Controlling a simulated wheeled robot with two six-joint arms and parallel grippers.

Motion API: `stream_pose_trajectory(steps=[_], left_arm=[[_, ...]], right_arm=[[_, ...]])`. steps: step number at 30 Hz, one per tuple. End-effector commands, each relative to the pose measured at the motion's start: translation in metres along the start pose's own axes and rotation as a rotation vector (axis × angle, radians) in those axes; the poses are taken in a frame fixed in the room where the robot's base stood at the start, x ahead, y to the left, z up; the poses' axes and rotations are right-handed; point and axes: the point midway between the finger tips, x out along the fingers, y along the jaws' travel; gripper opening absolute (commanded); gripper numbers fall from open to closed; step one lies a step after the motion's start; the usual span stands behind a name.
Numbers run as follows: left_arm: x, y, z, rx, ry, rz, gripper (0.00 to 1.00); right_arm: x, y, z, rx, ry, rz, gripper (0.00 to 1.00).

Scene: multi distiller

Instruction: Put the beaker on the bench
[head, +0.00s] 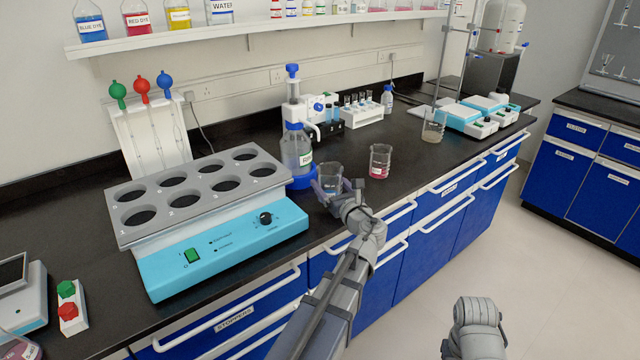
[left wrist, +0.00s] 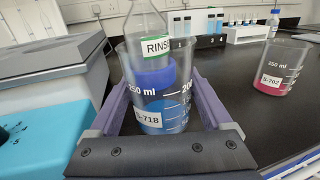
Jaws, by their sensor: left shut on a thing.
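My left gripper (head: 331,190) is shut on a clear glass beaker (head: 331,174), with one finger on each side of it. In the left wrist view the beaker (left wrist: 158,100) is upright between the fingers, with a 250 ml mark and a label that seems to read S-718. Blue shows through its glass; I cannot tell whether that is liquid or the dispenser base behind. The beaker is over the black bench (head: 345,215), near its front edge; I cannot tell whether it touches the bench. Part of my right arm shows at the lower right, but its jaws do not.
The RINSE bottle dispenser (head: 297,150) stands just behind the beaker. A blue heating block (head: 220,240) is close on the left. A beaker with red liquid (head: 380,162) stands to the right. A further beaker (head: 433,130) is farther right, with free bench between.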

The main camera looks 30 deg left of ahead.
Motion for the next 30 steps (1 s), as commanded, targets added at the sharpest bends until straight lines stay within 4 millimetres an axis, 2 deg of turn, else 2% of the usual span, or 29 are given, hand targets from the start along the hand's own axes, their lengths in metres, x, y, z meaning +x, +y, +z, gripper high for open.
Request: stream_pose_trajectory(steps=[1, 3, 9, 19, 30], left_arm=[[0.016, -0.002, 0.0, 0.0, 0.0, 0.003, 0.23], [0.031, -0.002, 0.0, 0.0, 0.0, 0.003, 0.23], [0.058, -0.001, 0.0, 0.0, 0.0, 0.0, 0.23], [0.064, 0.0, -0.003, 0.0, 0.0, -0.001, 0.23], [0.063, 0.0, -0.037, 0.0, 0.0, -0.001, 0.23]], right_arm=[[0.0, 0.0, 0.0, 0.0, 0.0, 0.0, 0.5], [0.0, 0.0, 0.0, 0.0, 0.0, 0.0, 0.5], [0.0, 0.0, 0.0, 0.0, 0.0, 0.0, 0.5], [0.003, 0.0, 0.0, 0.0, 0.0, 0.0, 0.5], [0.037, -0.004, -0.002, 0.0, 0.0, 0.0, 0.5]])
